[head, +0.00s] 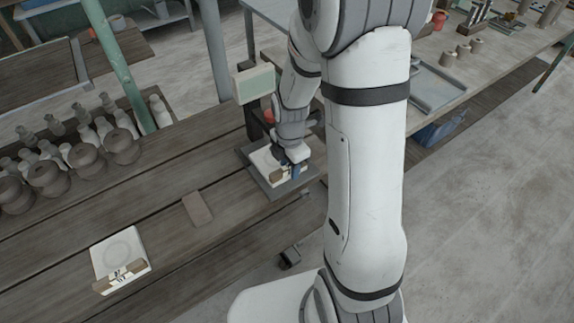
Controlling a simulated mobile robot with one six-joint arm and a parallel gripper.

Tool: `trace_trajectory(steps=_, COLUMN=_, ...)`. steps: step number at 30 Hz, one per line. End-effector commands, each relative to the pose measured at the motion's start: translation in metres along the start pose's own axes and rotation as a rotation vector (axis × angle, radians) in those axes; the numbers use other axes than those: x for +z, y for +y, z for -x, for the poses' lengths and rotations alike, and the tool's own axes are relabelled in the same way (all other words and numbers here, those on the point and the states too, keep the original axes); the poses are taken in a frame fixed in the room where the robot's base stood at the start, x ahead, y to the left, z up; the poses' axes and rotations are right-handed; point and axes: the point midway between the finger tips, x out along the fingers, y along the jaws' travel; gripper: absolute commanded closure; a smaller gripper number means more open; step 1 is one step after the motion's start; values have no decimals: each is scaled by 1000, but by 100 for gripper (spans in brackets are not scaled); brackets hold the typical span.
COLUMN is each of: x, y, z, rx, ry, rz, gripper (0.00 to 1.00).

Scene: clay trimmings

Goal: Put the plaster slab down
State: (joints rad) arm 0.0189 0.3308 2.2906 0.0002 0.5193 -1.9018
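A white plaster slab (263,158) is at the grey platform (252,174) of a scale, near the middle of the view. It looks flat and level; I cannot tell whether it rests on the platform or is just above it. My gripper (293,170) points down at the slab's right side, its dark blue fingers at a brownish part of it. The wrist hides part of the slab, and whether the fingers are shut on it is not clear. A second white slab (118,247), with a round mark and a brown and white piece at its front edge, lies on the wooden table at lower left.
The scale's display (255,84) stands behind the platform. A brown flat block (197,208) lies on the wooden table (165,222). Several dark round pots (86,160) and pale bottles stand at left. A grey tray (436,87) is on the bench at right.

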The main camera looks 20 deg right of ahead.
Motion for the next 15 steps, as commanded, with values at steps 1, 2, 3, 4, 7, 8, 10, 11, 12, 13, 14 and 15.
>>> trace_trajectory(steps=1, x=0, y=0, z=0, rx=0, ry=0, rz=0, gripper=62)
trace_trajectory(steps=2, x=0, y=0, z=0, rx=0, ry=0, rz=0, gripper=62)
trace_trajectory(steps=3, x=0, y=0, z=1, rx=0, ry=0, rz=0, gripper=62)
trace_trajectory(steps=4, x=0, y=0, z=2, rx=0, ry=0, rz=0, gripper=62)
trace_trajectory(steps=7, x=0, y=1, z=10, rx=3, ry=-1, rz=0, gripper=62)
trace_trajectory(steps=8, x=0, y=1, z=14, rx=3, ry=-1, rz=0, gripper=62)
trace_trajectory(steps=10, x=0, y=1, z=27, rx=5, ry=-2, rz=0, gripper=62)
trace_trajectory(steps=11, x=0, y=1, z=34, rx=7, ry=-2, rz=0, gripper=62)
trace_trajectory(steps=12, x=0, y=2, z=43, rx=7, ry=-2, rz=0, gripper=62)
trace_trajectory(steps=13, x=0, y=2, z=50, rx=7, ry=-2, rz=0, gripper=62)
trace_trajectory(steps=14, x=0, y=2, z=57, rx=7, ry=-3, rz=0, gripper=62)
trace_trajectory(steps=15, x=0, y=1, z=66, rx=7, ry=-2, rz=1, gripper=62)
